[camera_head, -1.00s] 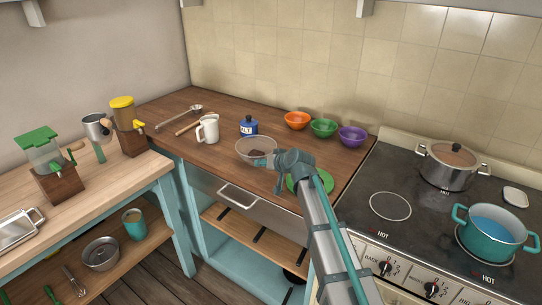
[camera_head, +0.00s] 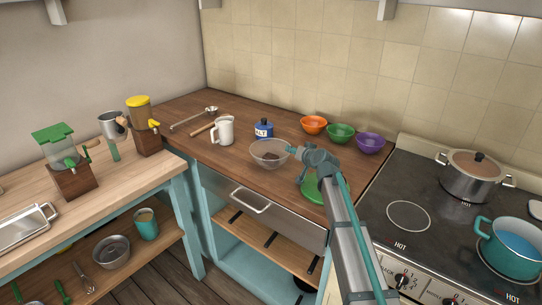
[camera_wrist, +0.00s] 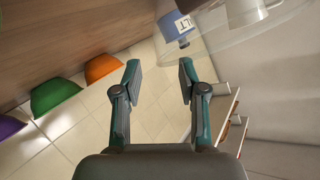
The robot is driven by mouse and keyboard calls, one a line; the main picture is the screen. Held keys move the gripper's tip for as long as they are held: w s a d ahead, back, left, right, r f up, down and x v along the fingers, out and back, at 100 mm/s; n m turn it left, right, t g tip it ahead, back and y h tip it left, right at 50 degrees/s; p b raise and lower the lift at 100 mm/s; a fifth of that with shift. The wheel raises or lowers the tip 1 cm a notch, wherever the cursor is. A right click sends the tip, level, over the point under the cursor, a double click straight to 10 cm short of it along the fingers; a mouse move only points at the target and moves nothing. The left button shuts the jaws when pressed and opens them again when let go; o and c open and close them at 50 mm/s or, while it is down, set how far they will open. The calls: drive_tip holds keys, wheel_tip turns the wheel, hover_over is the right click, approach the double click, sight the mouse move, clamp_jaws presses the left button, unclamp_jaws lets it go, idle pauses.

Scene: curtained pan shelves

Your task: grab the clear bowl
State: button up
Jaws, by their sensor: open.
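The clear bowl (camera_head: 262,158) stands on the wooden counter, left of my gripper. Something small and brown shows in or through it. In the wrist view, part of a clear curved rim (camera_wrist: 232,44) crosses the upper right. My gripper (camera_head: 292,150) is close to the bowl's right rim; contact cannot be told. In the wrist view, my gripper (camera_wrist: 160,68) has its fingers apart with nothing between them but background tiles.
A blue labelled jar (camera_head: 264,131) stands behind the bowl, and a white pitcher (camera_head: 224,131) to its left. Orange (camera_head: 313,125), green (camera_head: 340,133) and purple (camera_head: 370,143) bowls line the back. A green item (camera_head: 312,188) lies under my arm. The stove (camera_head: 425,190) is right.

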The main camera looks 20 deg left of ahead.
drive_tip(key=p+x, duration=0.1)
drive_tip(key=x, duration=0.3)
drive_tip(key=shift+r, duration=0.15)
drive_tip(key=shift+w+a+f, duration=0.3)
drive_tip(key=shift+w, duration=0.05)
clamp_jaws()
